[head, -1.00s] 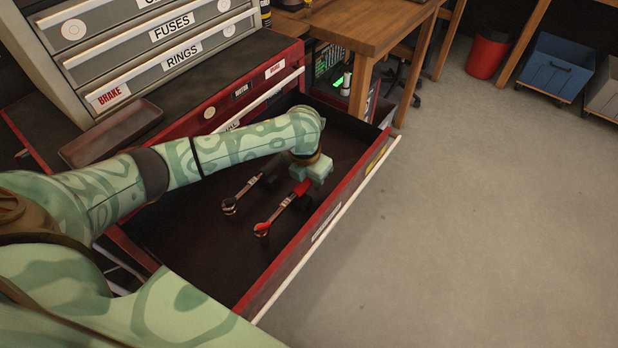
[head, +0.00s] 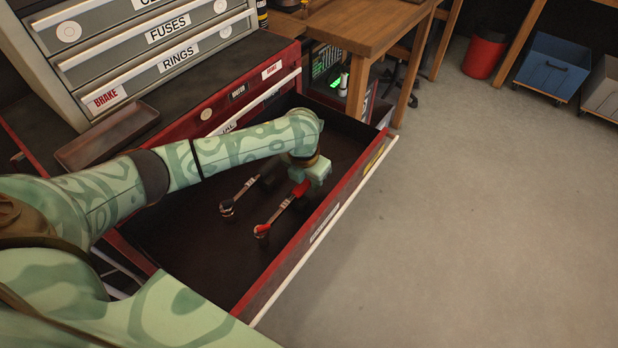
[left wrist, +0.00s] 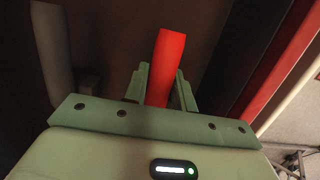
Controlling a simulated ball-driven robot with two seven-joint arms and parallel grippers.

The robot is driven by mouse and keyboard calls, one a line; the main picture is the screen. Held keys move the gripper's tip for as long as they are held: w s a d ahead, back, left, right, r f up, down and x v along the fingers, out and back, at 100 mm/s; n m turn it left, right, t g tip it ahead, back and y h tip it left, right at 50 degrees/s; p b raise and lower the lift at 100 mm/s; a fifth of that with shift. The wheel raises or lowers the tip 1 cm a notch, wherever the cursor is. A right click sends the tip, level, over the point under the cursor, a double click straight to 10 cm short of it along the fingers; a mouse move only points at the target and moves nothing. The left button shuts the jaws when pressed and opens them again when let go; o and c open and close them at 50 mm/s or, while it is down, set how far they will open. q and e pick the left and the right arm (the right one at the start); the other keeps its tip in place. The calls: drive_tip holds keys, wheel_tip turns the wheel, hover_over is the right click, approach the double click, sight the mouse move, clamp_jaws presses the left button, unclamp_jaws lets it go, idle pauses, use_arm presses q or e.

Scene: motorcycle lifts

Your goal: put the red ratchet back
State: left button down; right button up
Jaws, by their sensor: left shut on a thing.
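The red ratchet (head: 283,207) is in the open drawer (head: 180,240), with its round head toward the lower left and its red handle toward my left gripper. My left gripper (head: 304,186) is down in the drawer, shut on the red handle. In the left wrist view the red handle (left wrist: 167,62) stands between the two fingers. I cannot tell whether the ratchet touches the drawer floor. A second, dark-handled ratchet (head: 240,195) lies beside it on the left, roughly parallel. My right gripper is not in view.
The red drawer front with its pale handle bar (head: 330,225) bounds the drawer on the right. A brown tray (head: 105,137) sits on the cabinet top, below the grey labelled drawers (head: 165,50). A wooden bench (head: 365,35) stands behind. The floor at right is clear.

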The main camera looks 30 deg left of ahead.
use_arm(q)
drive_tip(key=shift+f, duration=0.15)
drive_tip(key=c, duration=1.1)
unclamp_jaws()
drive_tip(key=s+r+p, duration=0.1)
drive_tip(key=r+p, duration=0.1)
drive_tip(key=r, duration=0.3)
drive_tip(key=r+p, duration=0.2)
drive_tip(key=r, duration=0.3)
drive_tip(key=s+r+p, duration=0.1)
drive_tip(key=r+p, duration=0.2)
drive_tip(key=r, duration=0.3)
drive_tip(key=shift+s+a, duration=0.2)
drive_tip(key=shift+s, duration=0.1)
